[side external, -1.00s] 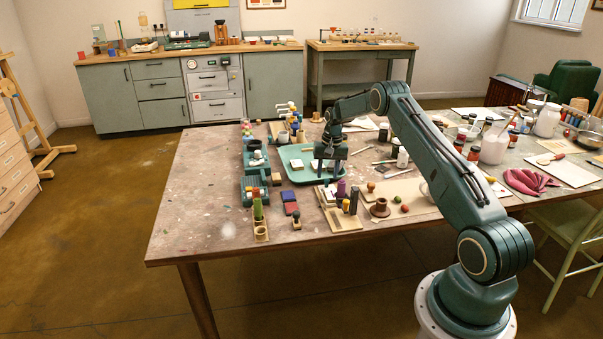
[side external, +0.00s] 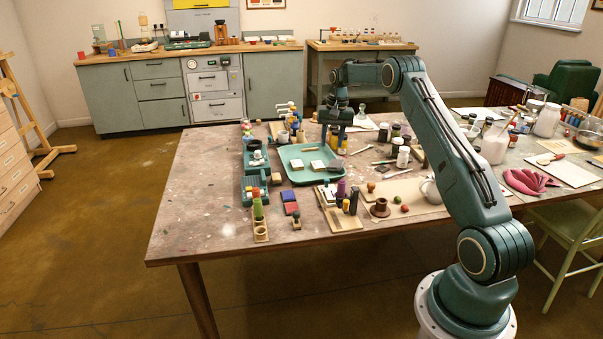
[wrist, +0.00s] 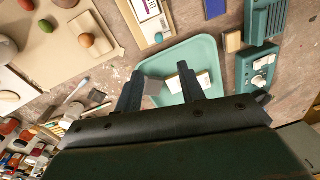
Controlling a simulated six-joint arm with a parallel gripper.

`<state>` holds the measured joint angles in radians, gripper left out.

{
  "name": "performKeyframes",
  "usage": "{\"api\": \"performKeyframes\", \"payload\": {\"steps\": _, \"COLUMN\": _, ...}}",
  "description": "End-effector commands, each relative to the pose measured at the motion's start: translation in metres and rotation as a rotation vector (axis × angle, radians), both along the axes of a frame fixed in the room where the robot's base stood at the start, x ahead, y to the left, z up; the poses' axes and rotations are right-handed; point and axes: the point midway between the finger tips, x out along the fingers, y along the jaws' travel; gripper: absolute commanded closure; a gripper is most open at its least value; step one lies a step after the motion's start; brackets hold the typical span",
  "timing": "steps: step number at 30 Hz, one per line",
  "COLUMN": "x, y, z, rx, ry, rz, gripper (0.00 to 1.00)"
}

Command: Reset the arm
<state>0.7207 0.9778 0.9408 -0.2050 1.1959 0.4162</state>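My gripper (side external: 334,138) hangs over the far right side of the teal tray (side external: 288,176) in the side view, above the table. In the wrist view my gripper (wrist: 160,72) has its two fingers apart, with the tray (wrist: 205,52) below and nothing held between the tips. Pale blocks (side external: 317,165) lie in the tray, clear of the fingers. A grey piece, partly behind a finger in the wrist view, also lies there.
A teal machine (side external: 247,187) stands left of the tray. Dark jars (side external: 403,157) and a mug (side external: 429,190) stand to the right. A wooden rack (side external: 341,219) with small pieces is at the front. The table's left side is clear.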

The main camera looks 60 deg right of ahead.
Motion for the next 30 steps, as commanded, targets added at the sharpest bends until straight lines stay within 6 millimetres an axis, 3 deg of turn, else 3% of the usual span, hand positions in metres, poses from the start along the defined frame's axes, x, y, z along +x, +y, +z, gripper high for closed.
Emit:
{"api": "performKeyframes", "payload": {"steps": 11, "x": 0.001, "y": 0.002, "z": 0.003, "rx": -0.001, "ry": -0.002, "rz": 0.004, "gripper": 0.61}}
{"api": "performKeyframes", "payload": {"steps": 17, "x": 0.004, "y": 0.017, "z": 0.022, "rx": -0.014, "ry": -0.015, "rz": 0.034, "gripper": 0.61}}
{"api": "performKeyframes", "payload": {"steps": 23, "x": 0.007, "y": 0.053, "z": 0.062, "rx": -0.036, "ry": -0.039, "rz": 0.097, "gripper": 0.61}}
{"api": "performKeyframes", "payload": {"steps": 30, "x": 0.0, "y": 0.109, "z": 0.115, "rx": -0.07, "ry": -0.078, "rz": 0.194, "gripper": 0.61}}
